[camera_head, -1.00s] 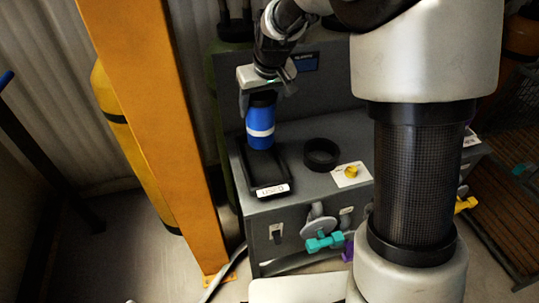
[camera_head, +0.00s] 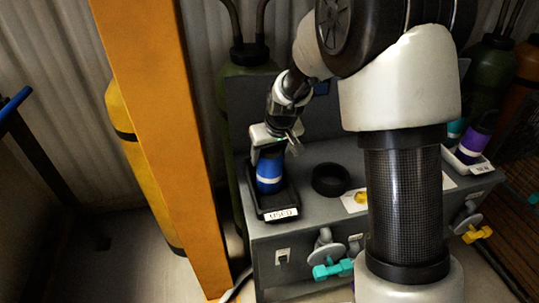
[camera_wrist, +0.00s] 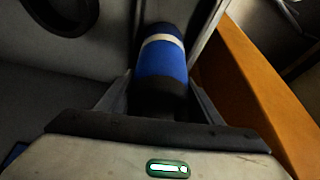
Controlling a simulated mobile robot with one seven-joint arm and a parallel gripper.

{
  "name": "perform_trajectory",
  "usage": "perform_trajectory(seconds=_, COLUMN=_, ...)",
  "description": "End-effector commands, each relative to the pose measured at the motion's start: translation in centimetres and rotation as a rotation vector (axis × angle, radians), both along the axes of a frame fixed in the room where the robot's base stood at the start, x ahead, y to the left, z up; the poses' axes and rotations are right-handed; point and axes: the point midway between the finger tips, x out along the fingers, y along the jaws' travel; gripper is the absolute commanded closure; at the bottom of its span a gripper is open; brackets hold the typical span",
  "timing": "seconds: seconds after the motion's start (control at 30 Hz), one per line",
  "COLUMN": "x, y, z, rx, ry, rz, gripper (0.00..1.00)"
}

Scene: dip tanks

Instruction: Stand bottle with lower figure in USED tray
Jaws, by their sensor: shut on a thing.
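A blue bottle (camera_head: 269,177) with a white band and dark top is upright in the black USED tray (camera_head: 262,209) at the left end of the grey bench. My gripper (camera_head: 269,149) is shut on the bottle's top from above. The wrist view also shows the blue bottle (camera_wrist: 162,67) between the two fingers (camera_wrist: 158,97). I cannot tell whether its base touches the tray floor. A purple bottle (camera_head: 474,140) stands in a white-labelled tray at the far right, with a teal-marked bottle (camera_head: 453,130) beside it, partly hidden by my arm. No figures on the bottles are readable.
An orange post (camera_head: 168,140) stands close to the left of the tray. A black ring (camera_head: 331,180) lies on the bench right of the tray. Teal (camera_head: 333,270) and yellow (camera_head: 477,234) valve handles stick out from the bench front.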

Motion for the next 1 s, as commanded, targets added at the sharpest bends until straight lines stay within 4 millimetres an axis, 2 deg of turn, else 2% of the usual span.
perform_trajectory(seconds=0.1, x=0.1, y=0.0, z=-0.3, rx=0.0, ry=-0.003, rz=0.0, gripper=0.8)
perform_trajectory(seconds=0.13, x=0.0, y=0.0, z=-0.3, rx=0.0, ry=0.0, rz=0.0, gripper=0.36)
perform_trajectory(seconds=0.23, x=0.0, y=0.0, z=-0.3, rx=0.0, ry=0.0, rz=0.0, gripper=0.21)
perform_trajectory(seconds=0.5, x=0.0, y=0.0, z=-0.2, rx=0.0, ry=0.0, rz=0.0, gripper=0.21)
perform_trajectory(seconds=0.63, x=-0.1, y=0.0, z=0.6, rx=0.001, ry=-0.002, rz=0.0, gripper=0.21)
perform_trajectory(seconds=0.77, x=-0.8, y=-0.3, z=2.7, rx=0.001, ry=-0.005, rz=-0.001, gripper=0.21)
perform_trajectory(seconds=1.0, x=-2.7, y=-1.0, z=7.5, rx=0.0, ry=-0.005, rz=0.001, gripper=0.21)
